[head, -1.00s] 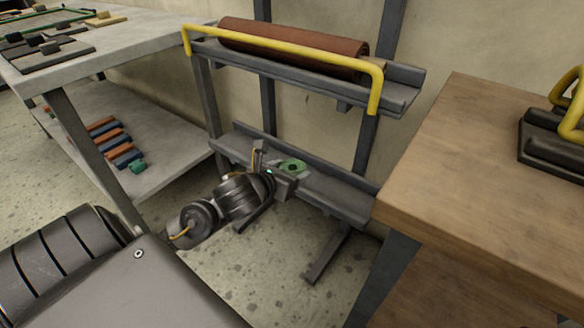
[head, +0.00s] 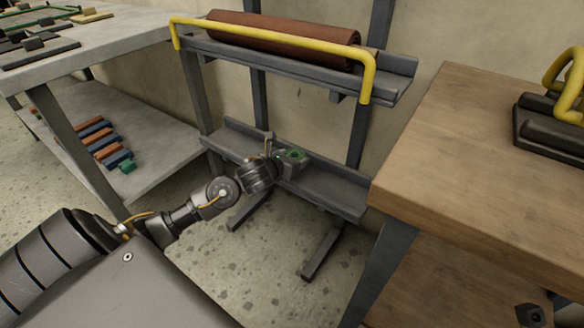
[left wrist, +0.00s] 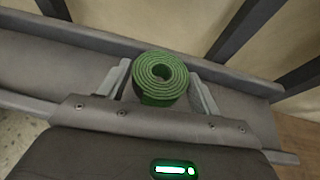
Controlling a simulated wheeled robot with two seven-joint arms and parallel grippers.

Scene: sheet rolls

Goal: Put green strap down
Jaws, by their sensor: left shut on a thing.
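The green strap (left wrist: 158,82) is a small coiled roll. In the left wrist view it sits between the two fingers of my left gripper (left wrist: 160,88), which is shut on it. In the head view the green strap (head: 292,155) shows at the end of my left arm, over the lower shelf (head: 325,190) of the rack. My left gripper (head: 287,162) partly hides the strap there. I cannot tell whether the strap touches the shelf. My right gripper is not in view.
A brown roll (head: 280,42) lies on the rack's upper shelf behind a yellow bar (head: 270,31). A wooden table (head: 490,170) stands at right. A grey table (head: 110,45) at left has several coloured straps (head: 105,143) on its low shelf. The lower rack shelf is otherwise clear.

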